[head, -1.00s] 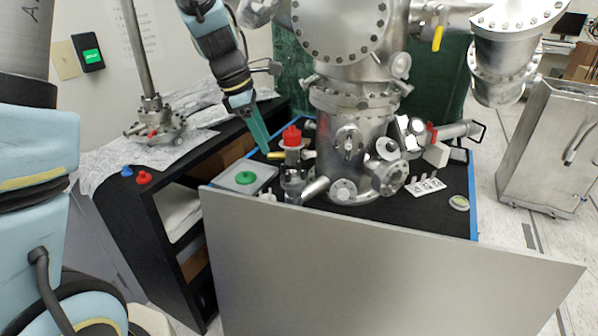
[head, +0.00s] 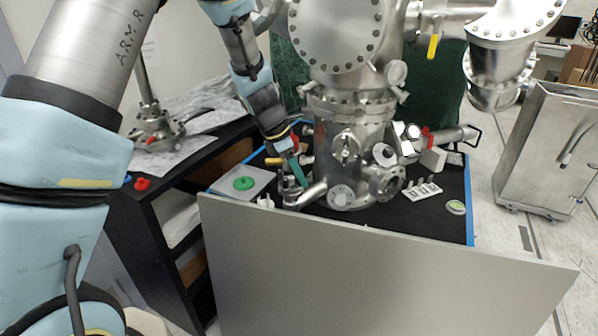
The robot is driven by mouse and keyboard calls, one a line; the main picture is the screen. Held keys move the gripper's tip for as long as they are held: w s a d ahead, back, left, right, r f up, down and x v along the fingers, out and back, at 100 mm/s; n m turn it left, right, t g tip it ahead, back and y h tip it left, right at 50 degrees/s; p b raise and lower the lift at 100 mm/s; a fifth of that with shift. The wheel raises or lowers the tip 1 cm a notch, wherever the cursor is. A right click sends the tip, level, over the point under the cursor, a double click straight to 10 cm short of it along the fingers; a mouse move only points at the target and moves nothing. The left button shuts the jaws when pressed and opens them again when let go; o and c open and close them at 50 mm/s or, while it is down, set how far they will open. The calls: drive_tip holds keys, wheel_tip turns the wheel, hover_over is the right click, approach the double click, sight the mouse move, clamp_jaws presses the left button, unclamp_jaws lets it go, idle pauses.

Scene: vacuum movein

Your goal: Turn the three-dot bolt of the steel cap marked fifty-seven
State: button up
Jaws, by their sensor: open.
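My gripper (head: 296,172), with green fingers, points down at the left foot of the steel vacuum chamber (head: 340,150). It is open, beside a small upright steel fitting (head: 289,187); I cannot tell whether they touch. Round steel caps or flanges show on the chamber's lower part: one at the front bottom (head: 341,196), one at the right (head: 385,180). At this size I can read no number and make out no bolt dots, so I cannot tell which cap is marked fifty-seven.
A grey box with a green knob (head: 244,183) sits left of the gripper. A block with white pegs (head: 423,190) and a round tin (head: 455,207) lie on the black top at the right. A grey panel (head: 380,265) stands across the front.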

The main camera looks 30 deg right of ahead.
drive_tip(key=shift+f, duration=0.1)
drive_tip(key=shift+c, duration=0.2)
clamp_jaws()
idle(0.4)
